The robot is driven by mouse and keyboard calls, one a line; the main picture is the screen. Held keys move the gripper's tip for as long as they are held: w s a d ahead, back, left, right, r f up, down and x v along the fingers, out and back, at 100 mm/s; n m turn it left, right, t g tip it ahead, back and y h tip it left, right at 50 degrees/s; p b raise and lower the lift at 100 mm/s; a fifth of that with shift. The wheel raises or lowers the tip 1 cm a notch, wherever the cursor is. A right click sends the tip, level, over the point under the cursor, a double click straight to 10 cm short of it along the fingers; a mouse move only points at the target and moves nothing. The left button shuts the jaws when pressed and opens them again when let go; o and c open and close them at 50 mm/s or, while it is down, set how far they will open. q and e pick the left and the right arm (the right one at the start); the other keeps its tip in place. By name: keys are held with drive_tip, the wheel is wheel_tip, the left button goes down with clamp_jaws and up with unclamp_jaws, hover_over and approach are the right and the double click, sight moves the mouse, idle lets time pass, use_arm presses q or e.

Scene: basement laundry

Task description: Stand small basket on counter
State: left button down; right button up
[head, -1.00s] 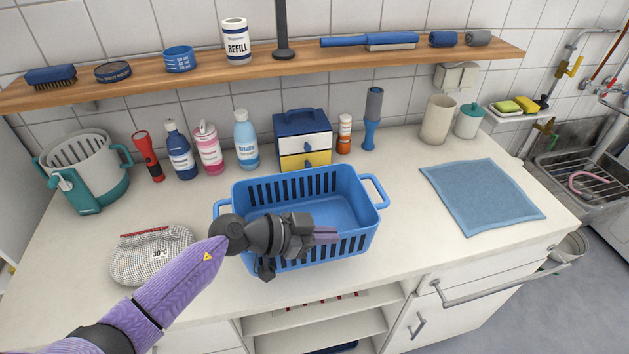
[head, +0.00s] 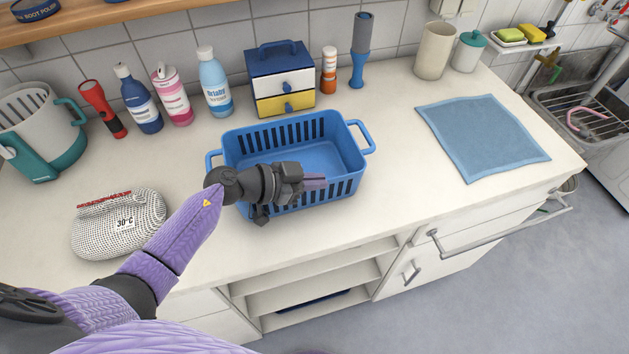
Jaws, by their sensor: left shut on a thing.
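The small blue basket (head: 345,150) is upright at the middle of the white counter (head: 400,180), with slotted sides and a loop handle at each end. It looks empty. My left gripper (head: 314,182) is at its front wall, shut on that wall's rim, and hides part of the front side. I cannot tell whether the basket's base touches the counter. My right gripper is not in view.
Behind the basket stand a small drawer box (head: 281,80) and several bottles. A mesh bag (head: 118,223) lies at left, near a white and teal bucket (head: 35,130). A blue cloth (head: 482,138) lies at right. Open shelves (head: 315,280) are below the counter.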

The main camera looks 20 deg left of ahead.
use_arm(q)
drive_tip(key=c, duration=1.2)
unclamp_jaws()
drive_tip(key=shift+f, duration=0.1)
drive_tip(key=o, duration=0.4)
drive_tip(key=shift+r, duration=0.25)
drive_tip(key=p+v, duration=0.2)
drive_tip(key=v, duration=1)
drive_tip(key=shift+p, duration=0.3)
